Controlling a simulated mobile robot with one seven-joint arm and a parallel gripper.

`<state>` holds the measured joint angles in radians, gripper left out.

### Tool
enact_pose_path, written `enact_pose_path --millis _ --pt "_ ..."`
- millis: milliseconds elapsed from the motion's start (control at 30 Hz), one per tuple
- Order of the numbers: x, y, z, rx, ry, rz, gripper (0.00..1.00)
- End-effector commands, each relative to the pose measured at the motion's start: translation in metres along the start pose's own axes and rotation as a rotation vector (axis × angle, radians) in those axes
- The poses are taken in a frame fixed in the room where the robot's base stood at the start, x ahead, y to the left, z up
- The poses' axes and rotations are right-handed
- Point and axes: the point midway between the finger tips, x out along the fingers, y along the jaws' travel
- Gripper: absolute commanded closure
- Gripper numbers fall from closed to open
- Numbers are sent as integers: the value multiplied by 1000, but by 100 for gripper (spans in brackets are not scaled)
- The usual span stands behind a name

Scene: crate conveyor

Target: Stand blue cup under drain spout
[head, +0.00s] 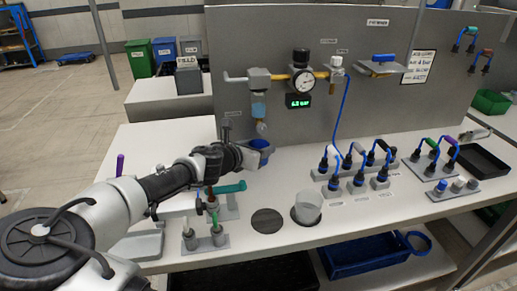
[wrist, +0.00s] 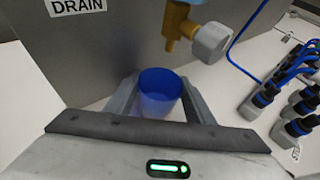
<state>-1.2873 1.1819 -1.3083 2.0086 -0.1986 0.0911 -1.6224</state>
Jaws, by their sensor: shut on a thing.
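The blue cup (head: 261,145) is held upright by my gripper (head: 254,152) in front of the grey panel. In the wrist view the cup (wrist: 160,84) sits between the two fingers, which are shut on it. The brass drain spout (wrist: 178,27), with a grey knob, is above the cup and a little to its right in that view. In the head view the spout (head: 262,128) hangs below the blue filter bowl (head: 258,107), just above the cup. The cup's base is hidden, so I cannot tell whether it touches the bench.
A clear cup (head: 308,206) stands on the bench, right of a dark disc (head: 267,221). Blue-capped fittings (head: 358,180) with hoses stand to the right. A teal-handled valve (head: 229,188) is close below my gripper. A blue tray (head: 365,257) sits below the bench front.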

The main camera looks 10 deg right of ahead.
Motion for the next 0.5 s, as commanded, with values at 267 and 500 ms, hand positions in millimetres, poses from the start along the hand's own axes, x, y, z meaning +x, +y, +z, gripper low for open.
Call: enact_pose_path --millis 267,500 --pt "0 0 -2 -1 0 -1 44" --pt "0 0 0 0 0 -1 44"
